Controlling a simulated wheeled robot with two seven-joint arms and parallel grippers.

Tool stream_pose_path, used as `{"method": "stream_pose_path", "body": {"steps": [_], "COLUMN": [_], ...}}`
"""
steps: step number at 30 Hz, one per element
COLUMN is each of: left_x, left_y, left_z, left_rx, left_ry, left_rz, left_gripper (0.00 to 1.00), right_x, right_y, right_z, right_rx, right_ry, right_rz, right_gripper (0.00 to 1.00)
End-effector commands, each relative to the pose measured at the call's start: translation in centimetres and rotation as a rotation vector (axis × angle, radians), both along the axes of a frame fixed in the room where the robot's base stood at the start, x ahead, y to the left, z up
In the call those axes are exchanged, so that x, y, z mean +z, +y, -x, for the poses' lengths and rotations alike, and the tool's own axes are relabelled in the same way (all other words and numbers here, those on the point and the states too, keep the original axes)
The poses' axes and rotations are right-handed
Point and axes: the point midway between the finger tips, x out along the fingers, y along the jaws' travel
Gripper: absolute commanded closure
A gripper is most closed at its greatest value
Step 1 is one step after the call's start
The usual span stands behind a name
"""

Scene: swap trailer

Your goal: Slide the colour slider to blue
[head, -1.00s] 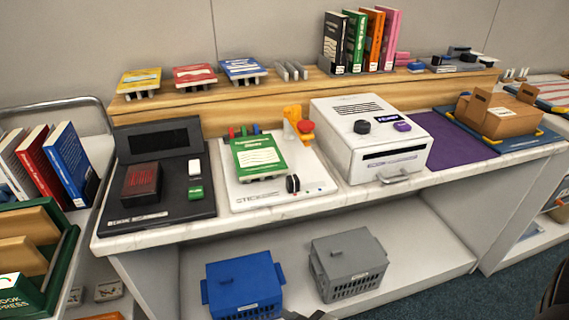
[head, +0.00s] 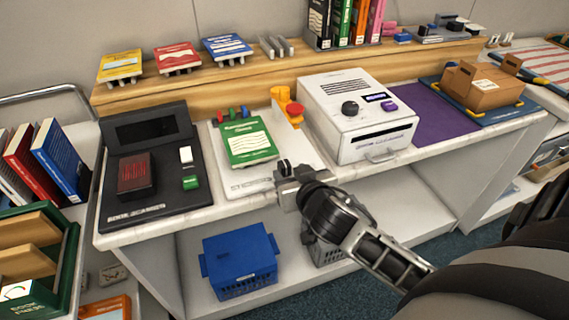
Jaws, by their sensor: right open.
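The white stamping unit (head: 240,182) on the counter holds a green-covered card (head: 248,142). I cannot tell for sure which part is the colour slider. My right gripper (head: 286,172) is open at the unit's front right edge. It covers the place where a small black knob stood, so whether it touches the knob cannot be told. My left gripper is out of view.
A black card device (head: 150,195) stands on the left, and a white boxy machine (head: 355,120) on the right. A cardboard box (head: 483,88) sits farther right. Blue (head: 240,258) and grey crates (head: 325,253) are on the shelf below. A wooden ledge (head: 205,88) runs behind.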

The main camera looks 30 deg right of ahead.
Motion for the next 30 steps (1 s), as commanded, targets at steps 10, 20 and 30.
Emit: {"method": "stream_pose_path", "body": {"steps": [10,20,30], "left_x": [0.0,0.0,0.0], "left_y": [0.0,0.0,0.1], "left_z": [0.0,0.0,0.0], "left_rx": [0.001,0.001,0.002], "left_ry": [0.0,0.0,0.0], "left_rz": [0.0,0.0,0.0], "left_gripper": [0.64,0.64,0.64], "right_x": [-1.9,-2.1,-2.1], "right_y": [-1.1,-1.1,-1.1], "right_z": [-4.5,-4.8,-4.9], "right_rx": [0.0,0.002,0.003], "right_ry": [0.0,0.001,0.001], "right_rz": [0.0,-0.001,-0.001], "right_gripper": [0.55,0.55,1.0]}}
